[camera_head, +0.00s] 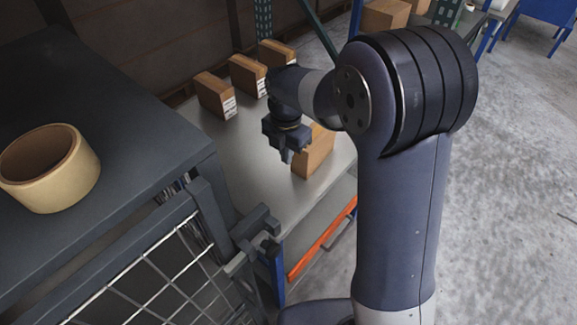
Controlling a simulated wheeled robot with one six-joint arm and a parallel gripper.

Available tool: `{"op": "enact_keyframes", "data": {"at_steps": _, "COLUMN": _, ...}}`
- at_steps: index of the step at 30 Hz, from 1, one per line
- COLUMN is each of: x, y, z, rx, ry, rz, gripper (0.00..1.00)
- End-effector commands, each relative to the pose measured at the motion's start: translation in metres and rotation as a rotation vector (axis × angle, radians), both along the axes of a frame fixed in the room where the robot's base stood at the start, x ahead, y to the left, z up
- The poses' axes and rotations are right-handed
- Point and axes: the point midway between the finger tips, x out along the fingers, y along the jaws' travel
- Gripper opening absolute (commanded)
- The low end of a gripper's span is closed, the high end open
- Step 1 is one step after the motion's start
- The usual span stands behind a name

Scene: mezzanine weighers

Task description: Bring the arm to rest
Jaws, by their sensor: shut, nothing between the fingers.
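My gripper (287,156) is at the end of my bent arm, pointing down above the light grey shelf top (250,175). Its fingers are shut with nothing between them. A cardboard box (315,152) stands on the shelf just right of the gripper, partly behind it in the picture; I cannot tell whether they touch. My arm's large elbow joint and upper link fill the right middle of the view and hide part of the shelf.
Several boxes stand in a row at the back, among them a left one (214,95). A dark table (130,130) at left bears a tape roll (52,168). A wire mesh panel (165,280) and orange beam (322,240) are in front. Floor (520,150) at right is clear.

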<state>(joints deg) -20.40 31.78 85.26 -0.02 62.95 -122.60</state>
Motion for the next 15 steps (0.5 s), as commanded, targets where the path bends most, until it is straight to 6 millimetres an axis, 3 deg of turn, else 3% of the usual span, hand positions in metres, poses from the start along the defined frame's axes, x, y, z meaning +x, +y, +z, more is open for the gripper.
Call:
{"op": "enact_keyframes", "data": {"at_steps": 6, "x": 0.000, "y": 0.000, "z": 0.025, "rx": 0.000, "ry": -0.001, "rz": 0.000, "gripper": 0.00}}
{"op": "enact_keyframes", "data": {"at_steps": 15, "x": 0.000, "y": 0.000, "z": 0.028, "rx": 0.000, "ry": 0.000, "rz": 0.000, "gripper": 0.00}}
